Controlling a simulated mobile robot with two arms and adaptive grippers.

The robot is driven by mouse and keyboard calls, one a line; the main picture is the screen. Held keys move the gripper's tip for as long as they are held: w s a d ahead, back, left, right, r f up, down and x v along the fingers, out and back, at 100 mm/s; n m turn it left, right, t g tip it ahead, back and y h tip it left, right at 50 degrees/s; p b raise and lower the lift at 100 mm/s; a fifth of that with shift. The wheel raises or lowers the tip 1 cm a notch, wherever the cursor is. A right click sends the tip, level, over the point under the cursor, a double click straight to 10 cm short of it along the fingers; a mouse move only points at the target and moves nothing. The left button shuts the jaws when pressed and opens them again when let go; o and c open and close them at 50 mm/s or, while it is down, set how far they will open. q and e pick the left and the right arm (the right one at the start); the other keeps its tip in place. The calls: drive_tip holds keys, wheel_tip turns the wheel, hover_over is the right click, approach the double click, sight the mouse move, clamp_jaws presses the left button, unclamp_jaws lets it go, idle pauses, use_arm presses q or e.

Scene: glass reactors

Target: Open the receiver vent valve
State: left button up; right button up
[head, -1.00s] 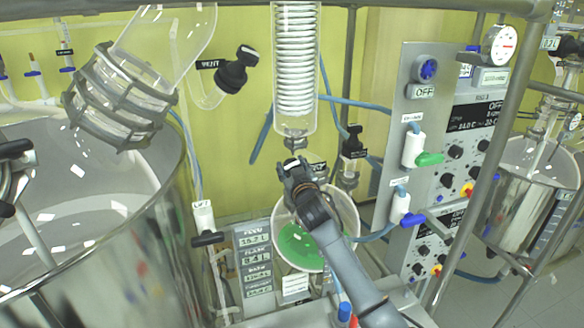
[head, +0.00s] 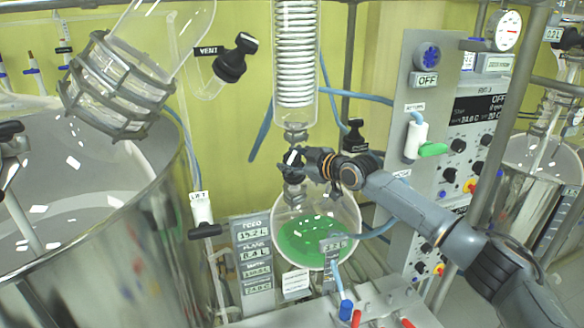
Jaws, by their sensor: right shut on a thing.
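The receiver (head: 342,222) is a round clear flask holding green liquid, below the glass coil condenser (head: 295,60). My right gripper (head: 291,166) is at the neck between condenser and receiver, with its arm coming in from the right. It is shut on a small dark valve handle (head: 292,156) with a white mark, mostly hidden by the fingers. I cannot read a label there or tell the handle's turn. A black-knobbed valve (head: 235,60) with a "VENT" label (head: 208,51) is at the upper left, apart from my gripper. My left gripper is not in view.
Another black-capped valve (head: 355,136) stands just right of the condenser. The control panel (head: 415,75) carries a white valve with a green handle (head: 433,150). A large steel vessel (head: 110,255) fills the left. A readout board (head: 255,260) stands left of the receiver.

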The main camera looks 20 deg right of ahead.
drive_tip(key=shift+f+n+g+y+b, duration=0.15)
drive_tip(key=shift+n+g+y+b, duration=0.65)
drive_tip(key=shift+n+b, duration=0.65)
drive_tip(key=shift+n+g+y+b, duration=0.3)
drive_tip(key=shift+n+g+b, duration=0.15)
drive_tip(key=shift+g+b, duration=0.3)
drive_tip(key=shift+a+r+n+g+p, duration=0.1)
drive_tip(key=shift+r+n+g+p, duration=0.2)
drive_tip(key=shift+n+g, duration=0.45)
drive_tip(key=shift+n+g+y+p, duration=0.3)
drive_tip(key=shift+n+g+p, duration=0.4)
drive_tip(key=shift+n+g, duration=0.2)
drive_tip(key=shift+f, duration=0.1)
drive_tip(key=shift+f+n+g+p, duration=0.1)
drive_tip(key=shift+n+g+p, duration=0.2)
drive_tip(key=shift+n, duration=0.05)
drive_tip(key=o, duration=1.2)
drive_tip(key=shift+c, duration=0.2)
